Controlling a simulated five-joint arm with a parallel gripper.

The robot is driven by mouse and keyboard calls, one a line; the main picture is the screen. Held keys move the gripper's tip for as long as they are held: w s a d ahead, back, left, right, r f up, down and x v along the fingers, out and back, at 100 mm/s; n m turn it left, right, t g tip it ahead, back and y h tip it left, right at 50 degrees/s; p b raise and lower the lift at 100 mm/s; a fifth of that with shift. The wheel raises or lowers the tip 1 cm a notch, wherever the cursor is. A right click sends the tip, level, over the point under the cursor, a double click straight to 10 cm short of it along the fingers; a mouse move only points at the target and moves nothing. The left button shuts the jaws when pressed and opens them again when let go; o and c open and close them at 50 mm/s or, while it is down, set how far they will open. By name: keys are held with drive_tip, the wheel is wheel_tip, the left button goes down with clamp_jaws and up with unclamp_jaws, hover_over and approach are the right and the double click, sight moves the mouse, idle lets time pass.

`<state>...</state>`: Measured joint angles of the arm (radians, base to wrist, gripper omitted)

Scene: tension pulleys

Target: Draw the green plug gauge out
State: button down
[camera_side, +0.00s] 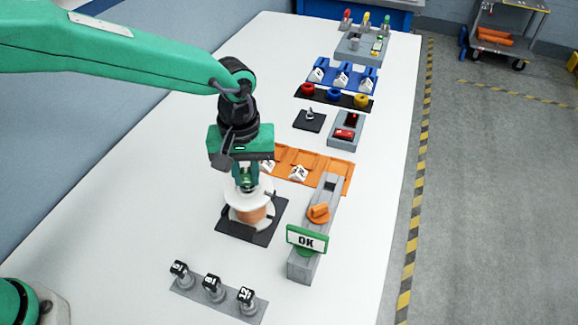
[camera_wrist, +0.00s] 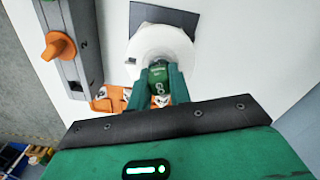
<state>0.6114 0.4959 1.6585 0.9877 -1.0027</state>
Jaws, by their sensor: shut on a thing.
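The green plug gauge (camera_wrist: 158,76) shows in the wrist view as a green block with pale markings, between my jaws and over the middle of the white spool (camera_wrist: 158,42). My gripper (camera_wrist: 157,82) is shut on it. In the side view my gripper (camera_side: 246,180) points down at the top of the spool (camera_side: 250,212), which has white flanges and an orange winding. The spool stands on a black base plate (camera_side: 236,231). The gauge's lower end is hidden, so I cannot tell how far it sits in the spool.
A grey rail (camera_side: 303,262) with an orange knob (camera_side: 318,212) and a green-framed OK sign (camera_side: 307,239) stands close right. Several black-topped grey pieces, one of them here (camera_side: 214,288), stand in front. An orange rack (camera_side: 335,174) lies behind. The table's left is clear.

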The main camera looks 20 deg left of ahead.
drive_tip(key=shift+r, duration=1.4)
idle(0.9)
drive_tip(key=shift+r, duration=1.85)
drive_tip(key=shift+a, duration=0.15)
drive_tip(key=a+r+m, duration=0.1)
drive_tip(key=a+m, duration=0.3)
drive_tip(key=a, duration=2.3)
drive_tip(key=shift+w+a+r, duration=0.25)
drive_tip(key=shift+a+r, duration=0.15)
